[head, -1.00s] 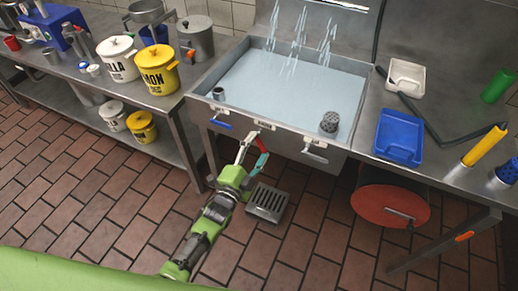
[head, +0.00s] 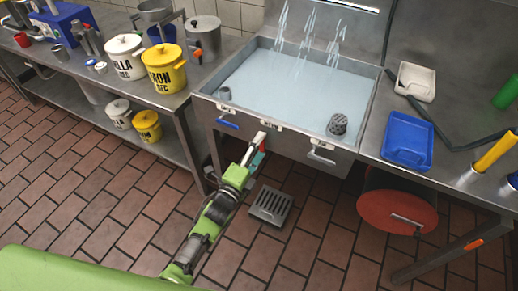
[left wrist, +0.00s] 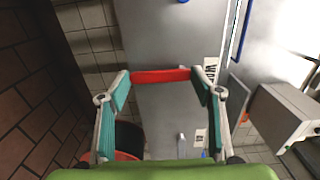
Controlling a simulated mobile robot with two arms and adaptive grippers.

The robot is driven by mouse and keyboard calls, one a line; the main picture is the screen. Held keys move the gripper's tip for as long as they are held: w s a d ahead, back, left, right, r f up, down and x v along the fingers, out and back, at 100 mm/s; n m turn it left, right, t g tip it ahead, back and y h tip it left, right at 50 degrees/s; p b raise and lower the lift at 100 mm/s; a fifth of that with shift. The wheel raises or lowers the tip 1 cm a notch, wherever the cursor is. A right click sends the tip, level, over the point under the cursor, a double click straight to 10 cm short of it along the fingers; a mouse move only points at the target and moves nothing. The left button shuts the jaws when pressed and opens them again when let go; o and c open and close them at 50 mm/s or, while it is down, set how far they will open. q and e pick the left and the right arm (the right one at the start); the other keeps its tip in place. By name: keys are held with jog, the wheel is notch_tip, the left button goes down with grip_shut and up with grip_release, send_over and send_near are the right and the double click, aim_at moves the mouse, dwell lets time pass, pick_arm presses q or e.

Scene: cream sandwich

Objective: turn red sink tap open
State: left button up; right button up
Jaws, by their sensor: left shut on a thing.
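The red sink tap handle (head: 262,147) is at the front of the steel sink (head: 287,145), below the middle label. In the left wrist view it is a red bar (left wrist: 160,75) lying crosswise between my fingertips. My left gripper (head: 256,156) is shut on the red handle, with one teal finger pad at each end of the bar; it also shows in the left wrist view (left wrist: 161,83). The gripper partly hides the handle in the head view. The sink holds water, and streams fall at its back. My right gripper is not in view.
A blue tap handle (head: 229,124) is left of the red one, and a white handle (head: 321,157) is right. A floor drain grate (head: 271,205) lies below. A red round lid (head: 397,212) is under the right counter. A blue tray (head: 407,140) sits on that counter.

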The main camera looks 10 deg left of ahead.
pick_arm(q)
jog(key=o, duration=1.6)
jog(key=v, duration=1.2)
